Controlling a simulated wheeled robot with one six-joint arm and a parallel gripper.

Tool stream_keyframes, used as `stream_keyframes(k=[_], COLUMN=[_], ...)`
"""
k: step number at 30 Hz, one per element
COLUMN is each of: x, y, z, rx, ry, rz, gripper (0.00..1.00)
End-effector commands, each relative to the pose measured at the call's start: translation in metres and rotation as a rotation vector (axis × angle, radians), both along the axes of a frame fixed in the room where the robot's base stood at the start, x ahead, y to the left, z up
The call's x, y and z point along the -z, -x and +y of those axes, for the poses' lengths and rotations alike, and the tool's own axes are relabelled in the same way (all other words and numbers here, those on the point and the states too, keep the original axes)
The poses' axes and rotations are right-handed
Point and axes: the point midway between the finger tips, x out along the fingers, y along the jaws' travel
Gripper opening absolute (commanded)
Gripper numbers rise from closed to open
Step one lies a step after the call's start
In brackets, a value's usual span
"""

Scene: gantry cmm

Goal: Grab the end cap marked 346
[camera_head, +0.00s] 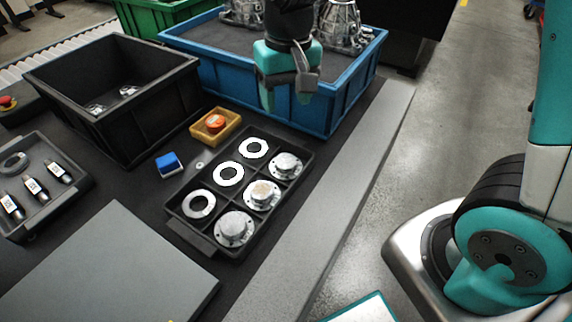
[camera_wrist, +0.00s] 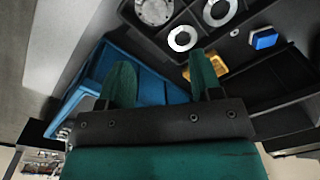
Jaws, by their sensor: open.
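A black compartment tray (camera_head: 212,242) holds two rows of parts. Its right row has three silver end caps: a near one (camera_head: 235,228), a middle one (camera_head: 262,194) and a far one (camera_head: 286,165). No number can be read on any of them, so I cannot tell which is 346. My gripper (camera_head: 285,100) is open and empty, above the front wall of the blue bin, beyond the tray's far end. In the wrist view my gripper (camera_wrist: 163,82) shows two spread green fingers, with part of the tray and one end cap (camera_wrist: 154,10) at the top.
The tray's left row holds flat rings (camera_head: 229,173). A blue bin (camera_head: 335,105) with metal housings stands behind, a black bin (camera_head: 70,95) back left. A yellow box (camera_head: 232,117) and blue block (camera_head: 169,164) lie between. A grey tray (camera_head: 75,195) with shafts is left.

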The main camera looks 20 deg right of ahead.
Motion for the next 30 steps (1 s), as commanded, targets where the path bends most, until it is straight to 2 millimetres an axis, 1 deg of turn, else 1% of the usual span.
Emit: stream_keyframes(k=[1, 4, 8, 15, 18, 21, 26, 29, 30], x=[0.007, 0.017, 0.041, 0.096, 0.115, 0.127, 0.137, 0.149, 0.156], y=[-0.007, -0.014, -0.015, -0.014, -0.015, -0.015, -0.015, -0.015, -0.016], z=[-0.002, -0.004, -0.006, -0.008, -0.008, -0.007, -0.007, -0.008, -0.009], rx=[0.027, 0.058, 0.066, 0.067, 0.066, 0.066, 0.066, 0.066, 0.066], ry=[0.016, 0.035, 0.040, 0.039, 0.038, 0.037, 0.036, 0.037, 0.037], rz=[0.005, 0.008, 0.011, 0.012, 0.010, 0.008, 0.007, 0.009, 0.010], gripper=[0.59, 0.59, 0.59, 0.59, 0.59, 0.59, 0.59, 0.59, 0.59])
